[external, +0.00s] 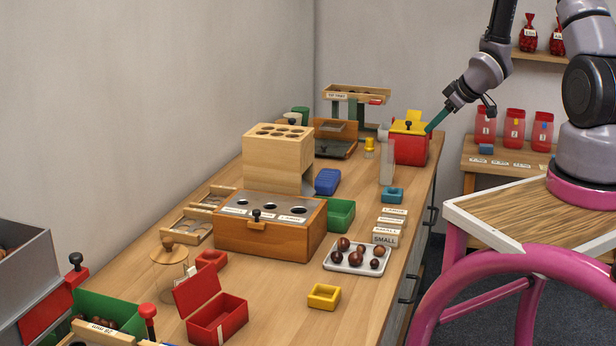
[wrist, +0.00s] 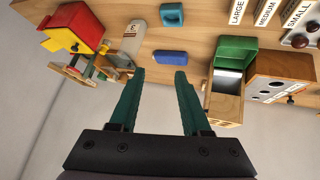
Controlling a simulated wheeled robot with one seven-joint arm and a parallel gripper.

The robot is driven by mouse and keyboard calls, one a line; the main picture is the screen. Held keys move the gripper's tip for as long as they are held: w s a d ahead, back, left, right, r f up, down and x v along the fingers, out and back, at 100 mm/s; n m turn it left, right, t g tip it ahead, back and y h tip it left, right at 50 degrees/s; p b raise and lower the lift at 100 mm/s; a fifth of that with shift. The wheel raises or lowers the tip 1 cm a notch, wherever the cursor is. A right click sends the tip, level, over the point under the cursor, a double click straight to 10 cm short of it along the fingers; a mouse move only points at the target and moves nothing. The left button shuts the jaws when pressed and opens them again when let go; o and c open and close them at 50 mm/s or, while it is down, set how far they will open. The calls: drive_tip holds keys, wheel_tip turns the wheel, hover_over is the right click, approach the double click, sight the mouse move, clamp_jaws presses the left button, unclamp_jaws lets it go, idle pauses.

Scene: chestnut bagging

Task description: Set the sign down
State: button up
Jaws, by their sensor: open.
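Several white label signs stand in a row on the right side of the workbench, among them LARGE (external: 394,211) and SMALL (external: 385,240). The wrist view shows LARGE (wrist: 237,12), MEDIUM (wrist: 267,12) and SMALL (wrist: 299,14) at the top right. I cannot tell which sign is meant. My gripper (external: 429,128) is raised at the far right end of the bench, by the red and yellow box. In the wrist view its green fingers (wrist: 159,74) are apart with nothing between them. No sign is in or touching it.
A red box with a yellow top (external: 411,150) and a wooden stand (external: 357,92) are at the bench's far end. A blue block (external: 327,181), a teal holder (external: 392,195) and a chestnut tray (external: 331,264) lie nearer. The front right bench top is mostly clear.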

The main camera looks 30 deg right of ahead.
drive_tip(key=s+a+f+n+y, duration=0.1)
drive_tip(key=a+f+y, duration=0.1)
drive_tip(key=f, duration=0.4)
drive_tip(key=s+a+f+n+y, duration=0.1)
drive_tip(key=s+a+f, duration=0.1)
drive_tip(key=f, duration=0.4)
drive_tip(key=t+y, duration=0.1)
drive_tip(key=y, duration=0.3)
approach(379, 225)
drive_tip(key=shift+n+y, duration=0.3)
drive_tip(key=shift+n, duration=0.1)
drive_tip(key=x, duration=0.3)
drive_tip(key=d+x, duration=0.1)
drive_tip(key=x, duration=0.3)
drive_tip(key=w+f+x, duration=0.1)
drive_tip(key=x, duration=0.2)
drive_tip(key=shift+w, duration=0.15)
clamp_jaws()
